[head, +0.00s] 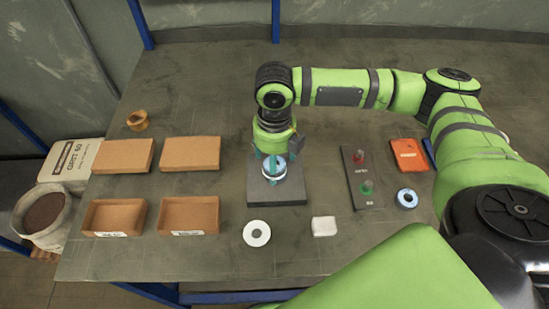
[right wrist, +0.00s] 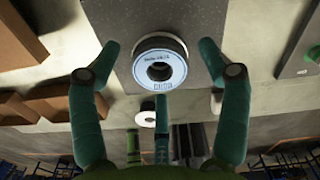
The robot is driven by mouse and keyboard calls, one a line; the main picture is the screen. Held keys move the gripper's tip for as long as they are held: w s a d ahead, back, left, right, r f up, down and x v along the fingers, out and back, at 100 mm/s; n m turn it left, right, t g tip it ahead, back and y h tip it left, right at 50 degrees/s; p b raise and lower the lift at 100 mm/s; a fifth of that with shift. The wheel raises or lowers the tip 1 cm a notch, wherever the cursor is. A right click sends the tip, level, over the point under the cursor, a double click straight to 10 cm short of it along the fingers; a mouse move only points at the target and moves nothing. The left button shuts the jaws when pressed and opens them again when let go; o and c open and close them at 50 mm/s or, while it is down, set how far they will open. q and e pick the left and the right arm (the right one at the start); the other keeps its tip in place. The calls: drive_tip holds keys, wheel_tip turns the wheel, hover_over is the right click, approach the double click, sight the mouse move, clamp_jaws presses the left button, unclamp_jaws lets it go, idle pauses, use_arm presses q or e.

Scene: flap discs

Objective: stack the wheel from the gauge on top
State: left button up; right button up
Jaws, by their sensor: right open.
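A flap wheel with a pale blue label and a dark centre hole lies on a dark square plate (head: 290,193), which looks like the gauge. The wheel (right wrist: 160,65) is seen nearly face-on in the right wrist view; in the head view it (head: 274,169) is partly hidden by my right gripper (head: 274,160). That gripper points down over the wheel, its teal fingers (right wrist: 165,100) spread open around it without visibly closing on it. A white-faced wheel (head: 256,233) lies in front of the plate. Another blue-labelled wheel (head: 407,198) lies at the right. My left gripper is not in view.
A panel with red and green buttons (head: 352,190) and an orange box (head: 408,154) are at right. A white block (head: 323,226) lies at the front. Open cardboard trays (head: 190,215), closed boxes (head: 190,153) and a tan ring (head: 137,121) are at left. The back middle is clear.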

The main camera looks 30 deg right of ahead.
wheel_tip(320, 180, up, 12)
drive_tip(key=b, duration=0.1)
drive_tip(key=shift+r+b, duration=0.2)
drive_tip(key=shift+b, duration=0.1)
idle(0.6)
